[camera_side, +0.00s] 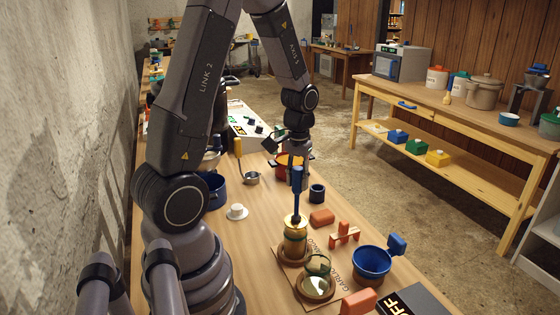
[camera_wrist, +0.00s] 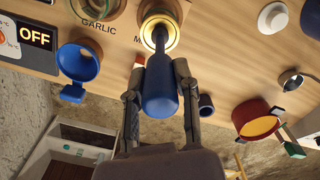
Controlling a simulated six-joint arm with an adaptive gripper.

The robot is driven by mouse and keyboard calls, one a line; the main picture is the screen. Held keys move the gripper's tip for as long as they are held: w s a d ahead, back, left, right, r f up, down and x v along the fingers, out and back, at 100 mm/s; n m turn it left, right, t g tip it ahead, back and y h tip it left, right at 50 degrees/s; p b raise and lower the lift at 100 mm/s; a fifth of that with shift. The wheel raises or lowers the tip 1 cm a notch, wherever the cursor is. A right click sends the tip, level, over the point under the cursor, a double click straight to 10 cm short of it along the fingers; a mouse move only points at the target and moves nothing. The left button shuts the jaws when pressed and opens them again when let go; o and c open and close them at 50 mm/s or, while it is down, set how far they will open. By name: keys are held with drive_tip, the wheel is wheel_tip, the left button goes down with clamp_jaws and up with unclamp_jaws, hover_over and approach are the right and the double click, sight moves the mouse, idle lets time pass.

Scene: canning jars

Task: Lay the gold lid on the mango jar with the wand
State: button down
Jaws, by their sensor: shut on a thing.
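My gripper (camera_side: 297,180) is shut on the blue handle of the wand (camera_side: 296,203), which points down. The handle also fills the middle of the wrist view (camera_wrist: 160,90), between the two fingers. The wand's tip meets the gold lid (camera_side: 290,219), which shows as a bright gold ring in the wrist view (camera_wrist: 173,43). The lid is at the top of the amber mango jar (camera_side: 295,243), roughly level; I cannot tell whether it rests fully on the rim. The jar stands on a wooden board beside the partly hidden MANGO lettering.
The garlic jar (camera_side: 318,264) stands open in front. A white lid-like piece (camera_side: 237,212), a dark blue cup (camera_side: 317,193) and a red pot (camera_wrist: 258,120) are nearby.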

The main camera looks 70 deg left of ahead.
drive_tip(key=shift+f, duration=0.5)
idle(0.7)
drive_tip(key=shift+r, duration=4.05)
drive_tip(key=shift+w, duration=0.1)
